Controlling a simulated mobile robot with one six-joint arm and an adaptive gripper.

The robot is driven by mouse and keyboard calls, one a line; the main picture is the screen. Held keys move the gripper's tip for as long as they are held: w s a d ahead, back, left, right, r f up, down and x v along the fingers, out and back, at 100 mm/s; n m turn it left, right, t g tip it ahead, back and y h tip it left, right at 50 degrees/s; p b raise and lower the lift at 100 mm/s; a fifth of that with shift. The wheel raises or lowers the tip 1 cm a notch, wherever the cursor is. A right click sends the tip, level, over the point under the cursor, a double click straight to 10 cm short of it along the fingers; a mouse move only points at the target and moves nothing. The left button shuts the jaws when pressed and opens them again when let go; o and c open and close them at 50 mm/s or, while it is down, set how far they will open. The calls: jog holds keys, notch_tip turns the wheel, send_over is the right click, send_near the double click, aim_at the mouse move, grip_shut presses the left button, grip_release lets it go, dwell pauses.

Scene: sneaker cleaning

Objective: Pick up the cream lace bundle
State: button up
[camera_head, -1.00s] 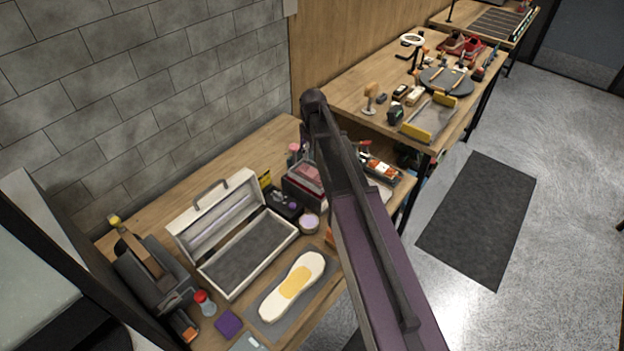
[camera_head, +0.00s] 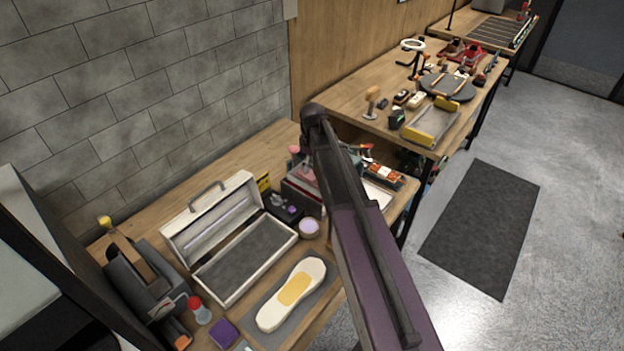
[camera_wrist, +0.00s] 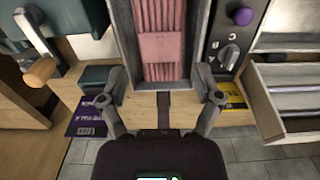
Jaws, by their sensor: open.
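I cannot make out a cream lace bundle for certain in either view. In the wrist view my gripper (camera_wrist: 160,88) is open and empty, its two fingers spread wide. Between and beyond the fingers is a grey-walled box holding a pink ribbed bundle (camera_wrist: 163,47) with a pink band across it. The fingers are near the box's end, and I cannot tell whether they touch it. In the head view my arm hides my gripper and part of the bench. A pink-topped box (camera_head: 301,177) shows just left of the arm.
An open white toolbox (camera_head: 207,193) stands on the bench, with a purple jar (camera_head: 309,227) to its right. A shoe-shaped pale piece (camera_head: 275,314) lies on a grey mat. A black box with a purple knob (camera_wrist: 240,16) is beside the pink bundle's box. A tiled wall is close behind.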

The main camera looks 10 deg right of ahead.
aim_at(312, 175)
jog(key=shift+w+a+f+b, duration=0.1)
jog(key=shift+f+b, duration=2.55)
jog(key=c, duration=0.8)
jog(key=shift+r, duration=0.2)
notch_tip(312, 175, up, 4)
jog(key=p, duration=0.4)
jog(key=shift+f, duration=0.25)
jog(key=s+r+p, duration=0.1)
jog(key=s, duration=1.5)
